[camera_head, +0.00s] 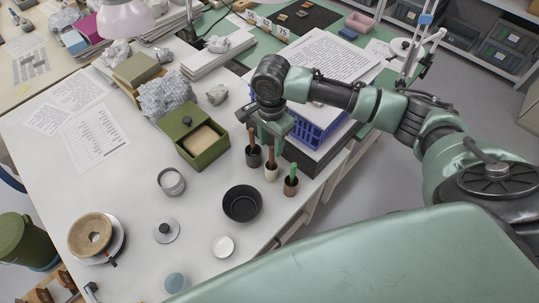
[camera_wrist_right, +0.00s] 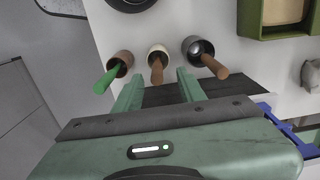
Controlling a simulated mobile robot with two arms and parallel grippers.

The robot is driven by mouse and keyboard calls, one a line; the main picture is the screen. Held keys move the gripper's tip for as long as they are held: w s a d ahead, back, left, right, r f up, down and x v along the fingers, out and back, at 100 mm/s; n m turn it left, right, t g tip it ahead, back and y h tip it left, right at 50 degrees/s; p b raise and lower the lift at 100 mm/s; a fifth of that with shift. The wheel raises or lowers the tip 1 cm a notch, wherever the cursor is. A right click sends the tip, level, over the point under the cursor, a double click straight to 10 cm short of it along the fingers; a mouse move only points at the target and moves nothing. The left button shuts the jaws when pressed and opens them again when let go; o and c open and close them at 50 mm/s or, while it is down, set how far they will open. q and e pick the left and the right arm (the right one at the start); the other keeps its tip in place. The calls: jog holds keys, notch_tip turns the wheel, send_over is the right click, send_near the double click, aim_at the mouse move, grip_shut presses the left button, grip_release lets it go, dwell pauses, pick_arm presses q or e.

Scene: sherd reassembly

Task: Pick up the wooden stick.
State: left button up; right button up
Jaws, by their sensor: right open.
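Three small cups stand in a row near the table's right edge, each holding a stick. A brown wooden stick (camera_head: 271,161) leans in the cream middle cup (camera_head: 271,175); this stick (camera_wrist_right: 157,72) also shows in the right wrist view. Another brown stick (camera_head: 252,138) stands in the dark grey cup (camera_head: 254,160). A green stick (camera_head: 292,170) stands in the brown cup (camera_head: 290,187). My right gripper (camera_head: 272,142) is open and empty above the cups. In the wrist view its fingers (camera_wrist_right: 159,86) lie on either side of the middle stick's end, with gaps; their depth relative to it is unclear.
A black bowl (camera_head: 242,204) stands in front of the cups. A green box (camera_head: 190,152) is to their left. A blue basket (camera_head: 322,132) with papers stands close behind my right gripper. The table's edge runs just right of the cups.

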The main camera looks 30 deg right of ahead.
aim_at(272, 161)
jog(key=shift+s+f, duration=0.2)
jog(key=shift+f, duration=0.2)
notch_tip(272, 161, down, 5)
jog(key=shift+p, duration=0.65)
grip_shut()
